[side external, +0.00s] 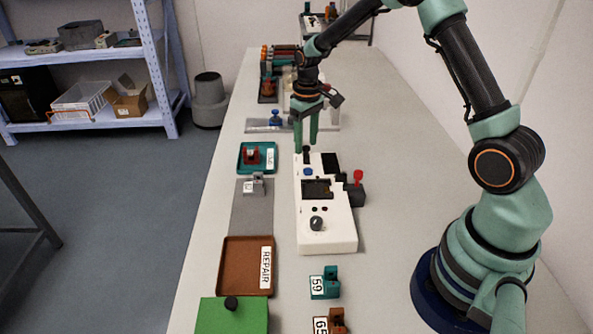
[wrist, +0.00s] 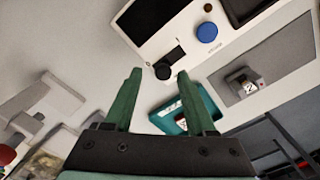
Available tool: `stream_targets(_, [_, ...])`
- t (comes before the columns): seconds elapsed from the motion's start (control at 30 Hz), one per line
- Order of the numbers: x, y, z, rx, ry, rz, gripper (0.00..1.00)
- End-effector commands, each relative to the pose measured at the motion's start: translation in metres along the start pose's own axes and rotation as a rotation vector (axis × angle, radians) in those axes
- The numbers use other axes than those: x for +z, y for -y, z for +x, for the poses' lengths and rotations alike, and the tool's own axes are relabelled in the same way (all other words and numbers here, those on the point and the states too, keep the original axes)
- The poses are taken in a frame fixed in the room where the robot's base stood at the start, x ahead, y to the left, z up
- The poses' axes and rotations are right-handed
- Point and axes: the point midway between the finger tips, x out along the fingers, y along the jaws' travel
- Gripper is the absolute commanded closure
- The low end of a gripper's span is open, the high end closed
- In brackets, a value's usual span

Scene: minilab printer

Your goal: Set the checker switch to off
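The checker (side external: 327,232) is a white box on the bench, with a dark screen, a black dial and a blue button (wrist: 207,32). A black switch knob (wrist: 163,71) in a dark slot sits near its far end. The knob also shows in the side view (side external: 306,157), just below my fingers. My gripper (side external: 305,147) points down over that end. In the wrist view, its two green fingers (wrist: 160,75) are apart with nothing between them, and the knob lies just past the gap between their tips. I cannot tell whether they touch it. The switch's label is not readable.
A red lever (side external: 357,177) on a black block stands at the checker's right side. A teal tray (side external: 243,168), a grey plate (side external: 247,217) and a brown REPAIR tray (side external: 237,270) lie to its left. Teal and brown numbered pieces lie in front. The bench on the right is clear.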

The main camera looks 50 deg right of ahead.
Motion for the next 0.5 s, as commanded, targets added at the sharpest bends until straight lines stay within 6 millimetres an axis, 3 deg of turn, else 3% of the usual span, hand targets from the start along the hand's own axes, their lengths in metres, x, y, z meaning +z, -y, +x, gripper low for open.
stream_targets(0.13, [0.000,0.001,-0.003,0.000,0.002,-0.001,0.44])
stream_targets(0.27, [0.000,0.000,-0.019,0.000,-0.001,-0.001,0.44])
stream_targets(0.5, [-0.001,0.000,-0.068,0.001,-0.005,0.000,0.44])
